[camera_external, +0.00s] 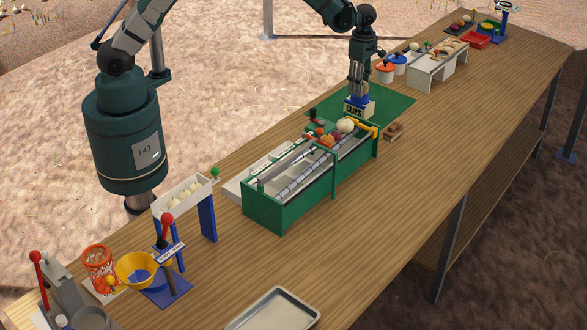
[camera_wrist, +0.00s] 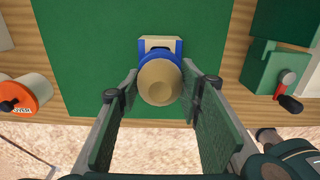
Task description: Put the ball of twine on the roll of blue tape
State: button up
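The ball of twine (camera_wrist: 160,83) is a round tan ball in the wrist view, between my gripper's two fingers (camera_wrist: 160,92). The roll of blue tape (camera_wrist: 143,48) shows as a blue ring behind it, largely hidden by the ball. A pale box (camera_external: 357,109) marked "CLIPS" stands under the blue tape on the green mat. In the external view my gripper (camera_external: 358,90) points down just above the box. The fingertips are close to the ball's sides; whether they press on it is unclear, as is whether the ball rests on the tape.
The green mat (camera_external: 394,103) is mostly bare around the box. A green conveyor frame (camera_external: 268,212) with vegetables at its far end stands just in front. An orange-and-white pot (camera_external: 384,75) and a white stand (camera_external: 424,70) are behind to the right. Open wood lies along the table's right side.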

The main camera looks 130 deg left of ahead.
jog(key=shift+o, duration=1.1)
jog(key=shift+r, duration=0.2)
notch_tip(320, 180, up, 12)
dwell(0.4)
dwell(0.4)
